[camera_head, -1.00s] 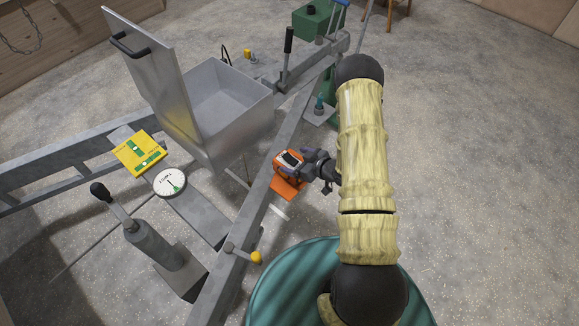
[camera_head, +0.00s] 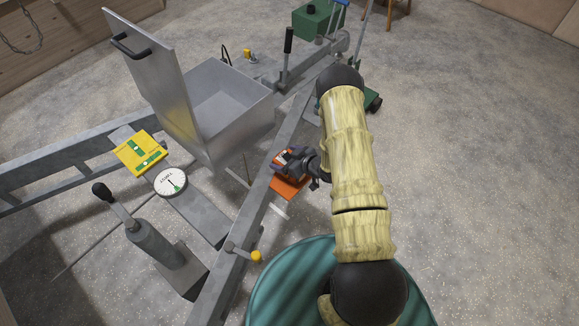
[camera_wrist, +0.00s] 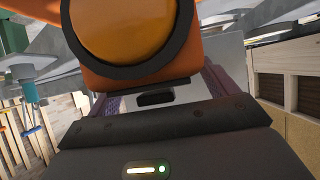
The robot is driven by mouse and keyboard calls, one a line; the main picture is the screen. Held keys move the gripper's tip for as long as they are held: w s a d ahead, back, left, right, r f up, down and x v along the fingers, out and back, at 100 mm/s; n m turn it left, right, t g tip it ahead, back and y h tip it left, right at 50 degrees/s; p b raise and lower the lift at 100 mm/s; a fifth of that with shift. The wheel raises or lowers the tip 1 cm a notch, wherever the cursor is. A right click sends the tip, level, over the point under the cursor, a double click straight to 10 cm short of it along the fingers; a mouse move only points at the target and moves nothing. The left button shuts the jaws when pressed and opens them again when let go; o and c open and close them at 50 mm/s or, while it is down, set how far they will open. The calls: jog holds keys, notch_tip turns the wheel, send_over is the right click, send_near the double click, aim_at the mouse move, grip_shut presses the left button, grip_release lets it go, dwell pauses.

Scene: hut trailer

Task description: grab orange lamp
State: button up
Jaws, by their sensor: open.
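The orange lamp (camera_head: 279,160) is on the grey beam, beside an orange plate (camera_head: 288,188). In the wrist view the lamp (camera_wrist: 130,30) fills the top middle, with its round amber lens in a dark ring facing the camera. My gripper (camera_head: 293,158) is at the lamp, its dark fingers overlapping it in the head view. In the wrist view, purple pads show on both sides below the lamp, spread apart, and the lamp hides the fingertips. My gripper is open; I cannot tell whether the fingers touch the lamp.
An open metal box (camera_head: 225,100) with a raised lid stands behind. A yellow card (camera_head: 140,152) and a round white dial (camera_head: 170,182) lie left. A grey post with a black-knobbed lever (camera_head: 150,250) stands at front left. A teal round surface (camera_head: 285,285) is below my arm.

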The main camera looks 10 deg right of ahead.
jog(key=shift+c, duration=0.3)
jog(key=c, duration=1.2)
jog(key=shift+r, duration=0.2)
notch_tip(320, 180, up, 10)
jog(key=shift+f, duration=0.15)
